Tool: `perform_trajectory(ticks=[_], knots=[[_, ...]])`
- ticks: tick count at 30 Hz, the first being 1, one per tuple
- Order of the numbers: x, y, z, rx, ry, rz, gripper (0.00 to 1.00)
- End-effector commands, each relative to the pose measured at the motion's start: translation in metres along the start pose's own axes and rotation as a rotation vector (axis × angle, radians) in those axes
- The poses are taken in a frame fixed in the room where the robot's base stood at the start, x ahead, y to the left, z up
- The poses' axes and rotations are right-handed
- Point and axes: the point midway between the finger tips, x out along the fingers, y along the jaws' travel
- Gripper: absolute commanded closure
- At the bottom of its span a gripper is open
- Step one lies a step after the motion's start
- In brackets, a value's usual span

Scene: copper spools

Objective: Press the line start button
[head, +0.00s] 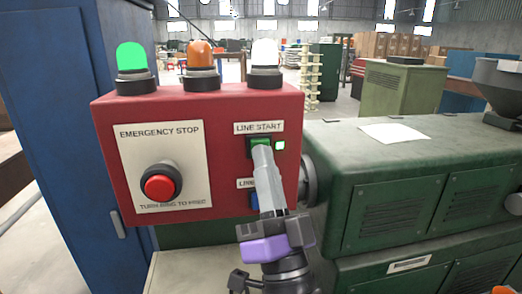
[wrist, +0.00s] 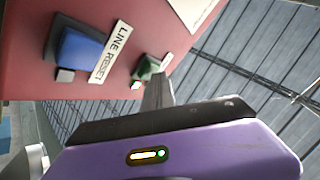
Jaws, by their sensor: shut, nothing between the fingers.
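The green line start button (head: 259,141) sits under the LINE START label on the red control box (head: 226,150). A small square lamp (head: 280,146) beside it is lit. My gripper (head: 263,152) is shut and empty, its fingertips at the lower part of the button in the head view; they hide part of it. In the wrist view the green button (wrist: 146,68) shows just beyond the fingers (wrist: 157,88). I cannot tell how firmly they touch. The green beacon (head: 132,60) on top of the box glows; the orange beacon (head: 201,57) looks unlit.
A red emergency stop knob (head: 159,187) is on the box's left. The blue line reset button (wrist: 80,50) lies below line start, partly behind my gripper in the head view. A green machine cabinet (head: 400,190) with a paper (head: 394,133) on top stands to the right.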

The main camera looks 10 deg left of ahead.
Motion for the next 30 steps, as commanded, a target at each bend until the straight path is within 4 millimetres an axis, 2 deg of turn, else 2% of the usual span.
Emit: perform_trajectory(ticks=[30], knots=[[-0.013,-0.010,-0.009,0.000,-0.001,0.000,1.00]])
